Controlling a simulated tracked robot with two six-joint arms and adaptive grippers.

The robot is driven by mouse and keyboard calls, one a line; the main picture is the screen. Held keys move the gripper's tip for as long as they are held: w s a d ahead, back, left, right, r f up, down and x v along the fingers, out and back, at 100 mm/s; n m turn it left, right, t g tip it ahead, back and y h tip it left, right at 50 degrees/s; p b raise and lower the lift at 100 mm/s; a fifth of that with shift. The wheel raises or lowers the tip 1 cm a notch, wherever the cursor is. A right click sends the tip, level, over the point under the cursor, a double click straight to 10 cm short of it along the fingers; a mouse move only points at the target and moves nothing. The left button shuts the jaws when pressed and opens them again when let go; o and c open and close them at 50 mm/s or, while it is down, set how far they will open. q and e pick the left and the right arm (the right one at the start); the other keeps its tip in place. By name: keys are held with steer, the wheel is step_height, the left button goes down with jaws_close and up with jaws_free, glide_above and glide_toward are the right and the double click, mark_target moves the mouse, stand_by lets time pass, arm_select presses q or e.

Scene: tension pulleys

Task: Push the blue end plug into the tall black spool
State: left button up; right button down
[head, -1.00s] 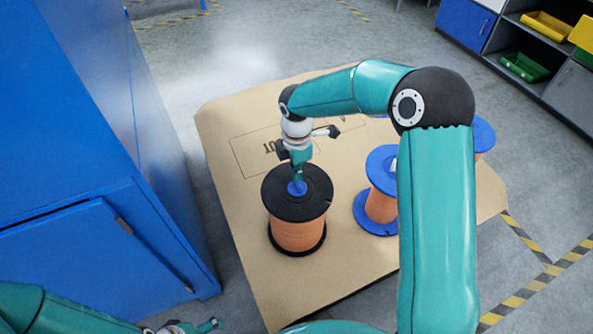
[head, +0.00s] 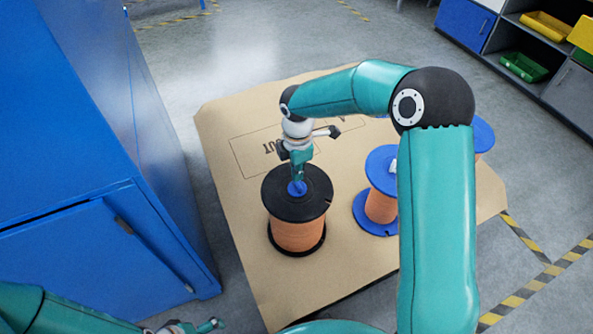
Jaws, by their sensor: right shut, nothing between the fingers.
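The tall black spool (head: 297,229) stands upright on the cardboard sheet, with black flanges and orange winding. The blue end plug (head: 297,188) sits at the centre of its top flange; how deep it is in the hole I cannot tell. My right gripper (head: 298,179) points down right over the plug, its fingers shut with nothing between them. Its tips are at or just above the plug; I cannot tell if they touch. My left gripper (head: 212,325) is low at the bottom left, partly cut off, away from the spool.
A blue-flanged spool (head: 381,207) with orange winding stands to the right, partly behind my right arm. Another blue spool (head: 482,135) shows behind the arm. A blue cabinet (head: 90,170) fills the left.

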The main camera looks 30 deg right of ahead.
steer(key=shift+f+b, duration=0.8)
steer(key=shift+f, duration=0.35)
steer(key=shift+s+f, duration=0.1)
steer(key=shift+f, duration=0.05)
stand_by(1.1)
steer(key=shift+r+p, duration=2.95)
steer(key=shift+r, duration=0.65)
